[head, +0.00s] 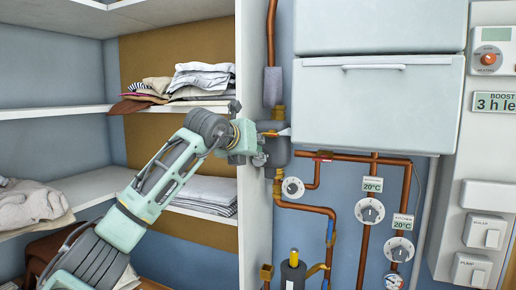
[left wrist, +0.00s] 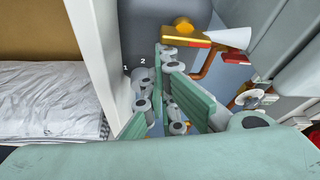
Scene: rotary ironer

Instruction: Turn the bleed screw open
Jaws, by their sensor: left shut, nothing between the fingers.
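My left gripper (head: 262,158) is shut, with its fingertips up against or just in front of a dark grey cylindrical body (head: 279,151) on the copper pipe. In the left wrist view the closed fingers (left wrist: 172,108) point toward this dark grey body (left wrist: 140,35), which bears the white marks 1 and 2. A brass fitting (left wrist: 190,38) with a red band and a pale cone stands above the fingers. I cannot make out the bleed screw for certain; the fingers may hide it. I cannot tell whether the fingers touch anything.
A white panel edge (head: 254,220) stands close to the left of the pipes. Shelves with folded laundry (head: 203,79) are left of it. A white boiler box (head: 375,104) is right of the gripper. Copper pipes (head: 318,209) with dials and a black cylinder (head: 293,274) are below.

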